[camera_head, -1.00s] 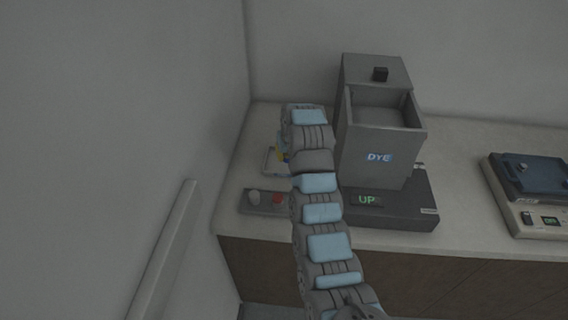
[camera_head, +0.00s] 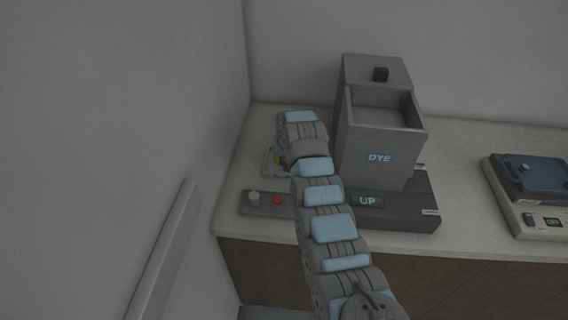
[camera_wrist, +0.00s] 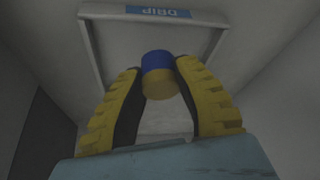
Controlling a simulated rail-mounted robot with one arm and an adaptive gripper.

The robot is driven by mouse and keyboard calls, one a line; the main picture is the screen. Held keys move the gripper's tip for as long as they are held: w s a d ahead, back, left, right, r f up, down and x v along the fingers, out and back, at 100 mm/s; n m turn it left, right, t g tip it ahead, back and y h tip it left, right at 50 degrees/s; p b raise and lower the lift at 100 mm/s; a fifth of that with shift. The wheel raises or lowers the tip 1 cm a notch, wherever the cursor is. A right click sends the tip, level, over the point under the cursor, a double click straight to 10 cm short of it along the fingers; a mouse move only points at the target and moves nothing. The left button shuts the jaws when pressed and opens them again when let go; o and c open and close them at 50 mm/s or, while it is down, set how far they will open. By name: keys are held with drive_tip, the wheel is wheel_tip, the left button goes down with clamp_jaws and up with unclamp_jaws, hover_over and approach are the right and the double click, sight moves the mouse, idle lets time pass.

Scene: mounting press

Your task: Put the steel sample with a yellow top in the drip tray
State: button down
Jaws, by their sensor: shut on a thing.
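My gripper (camera_wrist: 158,85) has two yellow ridged fingers, shut on a small round sample (camera_wrist: 159,88) with a yellow face toward the wrist camera. A blue round part (camera_wrist: 155,61) shows just beyond the yellow; I cannot tell whether it belongs to the same piece. The pale drip tray (camera_wrist: 95,52), with a blue DRIP label, lies beyond the fingertips in the wrist view. I cannot tell whether the sample touches the tray. In the head view my arm mostly hides the gripper and the tray (camera_head: 266,170); a little yellow shows there.
The grey press with a DYE label (camera_head: 378,125) stands just right of my arm, its dark base reading UP. A control strip (camera_head: 262,204) with a white and a red button lies in front of the tray. A wall is close on the left. A blue-topped device (camera_head: 540,175) stands far right.

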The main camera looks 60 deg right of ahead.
drive_tip(key=shift+f, duration=1.25)
drive_tip(key=shift+a+f, duration=0.1)
drive_tip(key=c, duration=0.9)
unclamp_jaws()
drive_tip(key=shift+s, duration=0.1)
drive_tip(key=shift+v, duration=0.95)
drive_tip(key=shift+p+v, duration=0.7)
drive_tip(key=shift+v, duration=4.45)
